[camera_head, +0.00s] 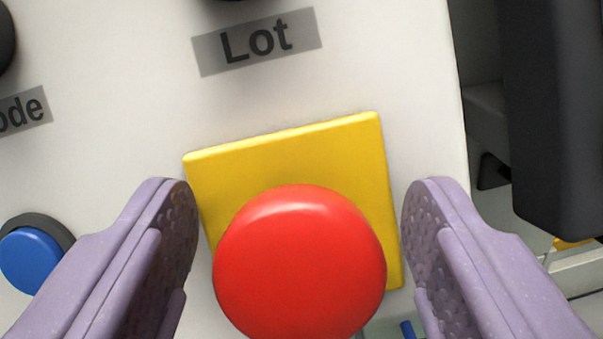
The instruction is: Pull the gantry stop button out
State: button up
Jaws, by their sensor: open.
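The gantry stop button is a round red mushroom head (299,265) at the lower middle of the head camera view. It sits in front of a square yellow plate (285,165) on a white panel. My gripper (300,205) is open, with one purple finger on each side of the red head. Gaps show between both fingers and the button, so neither touches it in the picture. The bottom edge of the red head lies near the frame's lower edge, and its stem is hidden behind the head.
The white panel (110,105) carries a "Lot" label (257,41) above the plate and a partly cut-off label at left. A blue button (33,258) is beside the left finger. A dark upright part (555,110) stands to the right, past the panel's edge.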

grip_shut()
jog(key=shift+s+r, duration=0.2)
jog(key=shift+s, duration=0.05)
jog(key=shift+s+p, duration=0.1)
jog(key=shift+p, duration=0.2)
grip_release()
jog(key=shift+s, duration=0.1)
